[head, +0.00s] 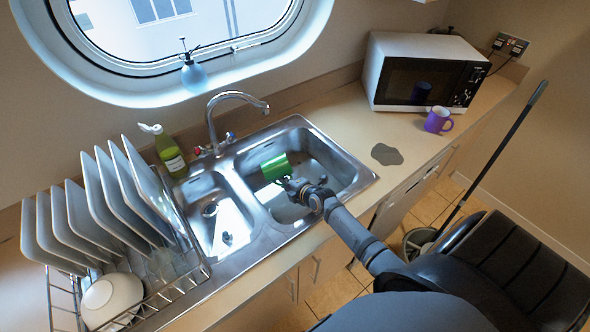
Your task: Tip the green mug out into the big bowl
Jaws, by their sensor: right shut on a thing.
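The green mug (275,168) is over the big bowl (334,163), the larger right-hand basin of the steel sink. The mug looks tilted well over, and I cannot see its inside or whether anything runs out. My right gripper (286,183) is shut on the mug at its near side, with the arm reaching in from the lower right. My left gripper is not in view.
The smaller basin (213,208) is left of the big bowl, with the tap (222,112) behind. A plate rack (195,272) stands left, a green bottle (169,152) behind it. A grey puddle (386,154), purple mug (438,120) and microwave (393,72) are right.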

